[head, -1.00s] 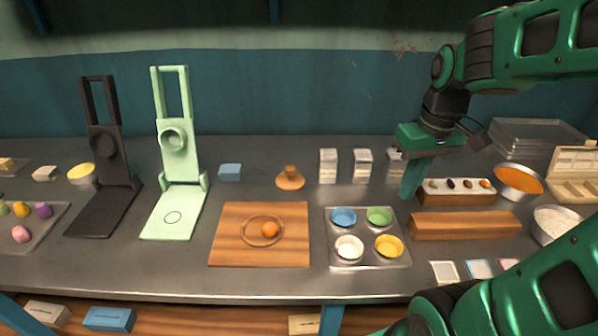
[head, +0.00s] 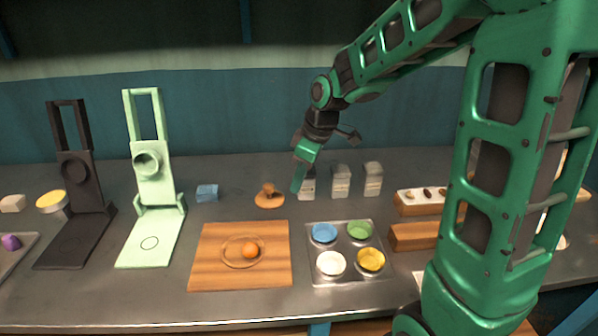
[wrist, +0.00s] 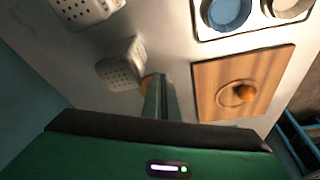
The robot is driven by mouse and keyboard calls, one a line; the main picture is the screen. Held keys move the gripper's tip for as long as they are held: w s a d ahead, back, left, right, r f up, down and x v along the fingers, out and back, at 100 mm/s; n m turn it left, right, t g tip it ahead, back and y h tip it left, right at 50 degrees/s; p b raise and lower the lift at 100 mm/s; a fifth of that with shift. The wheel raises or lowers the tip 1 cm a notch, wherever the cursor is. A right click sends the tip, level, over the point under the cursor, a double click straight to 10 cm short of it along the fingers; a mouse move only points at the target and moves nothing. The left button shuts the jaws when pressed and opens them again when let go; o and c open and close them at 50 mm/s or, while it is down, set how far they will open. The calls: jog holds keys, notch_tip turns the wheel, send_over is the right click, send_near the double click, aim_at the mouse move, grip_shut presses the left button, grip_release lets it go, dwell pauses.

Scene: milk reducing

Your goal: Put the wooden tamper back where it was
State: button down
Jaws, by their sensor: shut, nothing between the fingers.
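The wooden tamper (head: 269,197) stands upright on the grey counter, behind the wooden board, with its wide round base down and its knob up. My gripper (head: 297,187) is shut and empty, pointing down just right of the tamper and in front of a white carton. In the wrist view my shut fingers (wrist: 160,82) cover most of a small orange-brown thing at their left, which may be the tamper. The wooden board (head: 210,268) carries a round ring with an orange ball (head: 250,250) inside it.
White cartons (head: 341,181) stand right of the tamper, close to my gripper. A blue block (head: 207,193) and a pale green press (head: 152,190) are to its left. A metal tray (head: 347,277) with coloured cups lies right of the board. Counter between block and tamper is clear.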

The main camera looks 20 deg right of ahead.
aim_at(276, 199)
jog(key=x, duration=0.3)
jog(key=shift+f, duration=0.2)
jog(key=shift+w+a+f, duration=0.2)
jog(key=shift+w+a, duration=0.55)
jog(key=shift+a, duration=0.1)
jog(key=shift+w+a, duration=0.65)
jog(key=shift+a, duration=0.05)
